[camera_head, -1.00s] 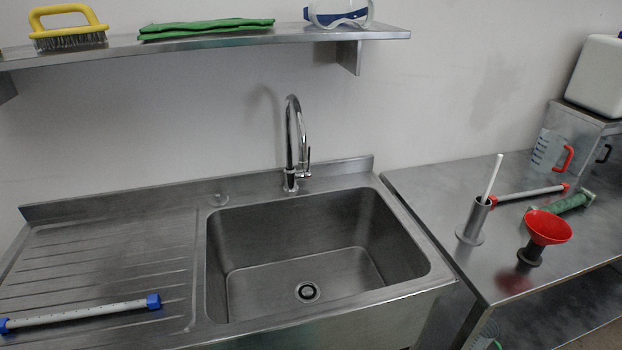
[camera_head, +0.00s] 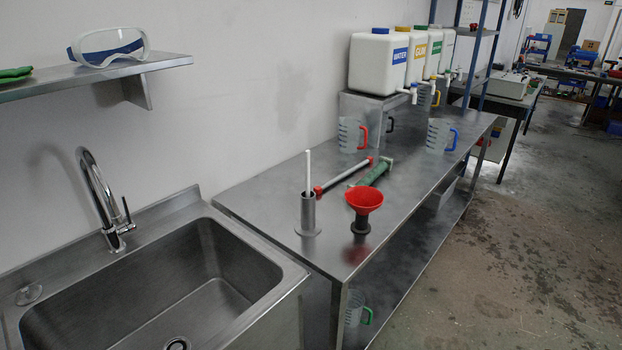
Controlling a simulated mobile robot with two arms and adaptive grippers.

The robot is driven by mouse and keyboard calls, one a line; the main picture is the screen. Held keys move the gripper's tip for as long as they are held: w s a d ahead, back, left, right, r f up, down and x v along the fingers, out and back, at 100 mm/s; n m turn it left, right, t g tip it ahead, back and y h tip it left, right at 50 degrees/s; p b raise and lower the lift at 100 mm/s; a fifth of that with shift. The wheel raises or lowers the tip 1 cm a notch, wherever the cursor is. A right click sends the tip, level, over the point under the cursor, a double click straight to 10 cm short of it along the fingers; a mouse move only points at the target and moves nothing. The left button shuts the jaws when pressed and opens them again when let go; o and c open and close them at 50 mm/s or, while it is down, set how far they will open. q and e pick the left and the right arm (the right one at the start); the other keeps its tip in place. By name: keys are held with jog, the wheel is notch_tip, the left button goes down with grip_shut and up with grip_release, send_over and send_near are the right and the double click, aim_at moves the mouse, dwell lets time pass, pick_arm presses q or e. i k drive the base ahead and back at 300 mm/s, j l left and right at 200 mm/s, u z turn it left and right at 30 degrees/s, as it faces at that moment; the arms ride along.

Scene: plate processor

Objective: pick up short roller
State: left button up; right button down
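A slim grey-white rod with red ends (camera_head: 343,175) lies on the steel table to the right of the sink. It lies at a slant behind the red funnel. A thicker green roller-like piece (camera_head: 372,173) lies close beside it, on its right. I cannot tell for certain which of the two is the short roller. Neither of my grippers shows in the view.
The steel table (camera_head: 262,206) also bears a metal holder with a white stick (camera_head: 308,212), a red funnel (camera_head: 364,200) on a dark stand, clear jugs (camera_head: 437,136) and white canisters (camera_head: 378,62). The sink (camera_head: 160,285) is at left. Open floor (camera_head: 500,260) lies to the right.

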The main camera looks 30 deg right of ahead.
aim_at(386, 163)
jog(key=i+l+z, duration=0.1)
jog(key=l, duration=0.4)
jog(key=i+l, duration=0.1)
jog(key=l, duration=0.4)
jog(key=l+z, duration=0.15)
jog(key=l, duration=0.3)
jog(key=i+l, duration=0.2)
jog(key=l, duration=0.3)
jog(key=z, duration=0.05)
